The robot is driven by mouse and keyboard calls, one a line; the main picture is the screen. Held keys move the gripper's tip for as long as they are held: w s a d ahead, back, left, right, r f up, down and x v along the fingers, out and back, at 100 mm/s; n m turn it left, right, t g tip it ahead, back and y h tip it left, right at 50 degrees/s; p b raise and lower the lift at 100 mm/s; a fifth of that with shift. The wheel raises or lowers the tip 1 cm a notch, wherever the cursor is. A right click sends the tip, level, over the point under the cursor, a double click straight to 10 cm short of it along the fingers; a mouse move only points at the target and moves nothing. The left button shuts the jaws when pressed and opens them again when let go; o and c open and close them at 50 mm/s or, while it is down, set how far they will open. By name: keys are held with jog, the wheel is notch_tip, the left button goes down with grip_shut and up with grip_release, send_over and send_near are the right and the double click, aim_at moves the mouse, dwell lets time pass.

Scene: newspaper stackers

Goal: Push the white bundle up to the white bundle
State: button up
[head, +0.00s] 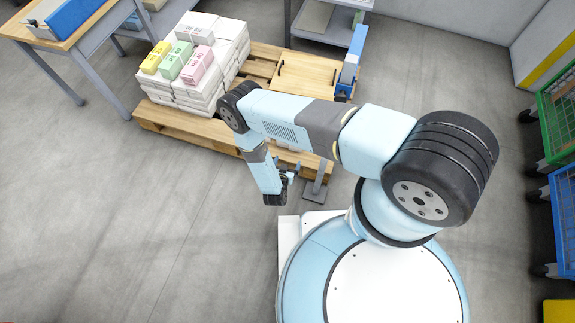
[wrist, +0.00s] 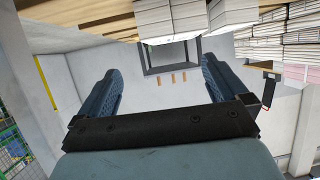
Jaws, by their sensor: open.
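Several white bundles form a stack (head: 205,90) on a wooden pallet (head: 180,127) at the upper left of the head view. A white bundle (head: 195,27) with dark print lies on top at the back, beside a yellow bundle (head: 155,57), a green one (head: 170,67) and a pink one (head: 196,67). My gripper (head: 290,178) hangs below my forearm, right of and nearer than the stack, apart from it. In the wrist view my gripper (wrist: 161,66) is open and empty. White bundles (wrist: 170,20) show beyond it along the top edge.
A blue-faced upright board (head: 350,65) stands at the pallet's right end. A wooden-topped table (head: 75,37) is at the upper left, and a grey shelf unit (head: 325,30) at the back. Green (head: 560,115) and blue crates (head: 565,195) stand right. Floor at left is clear.

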jog(key=shift+s+d+f, duration=0.2)
jog(key=shift+s+d, duration=0.05)
jog(key=shift+s, duration=0.05)
jog(key=shift+w, duration=0.1)
jog(key=x, duration=1.3)
jog(key=shift+w+d, duration=0.1)
jog(key=shift+w, duration=0.2)
grip_shut()
grip_release()
dwell(0.7)
jog(key=v, duration=1.3)
jog(key=shift+s, duration=0.4)
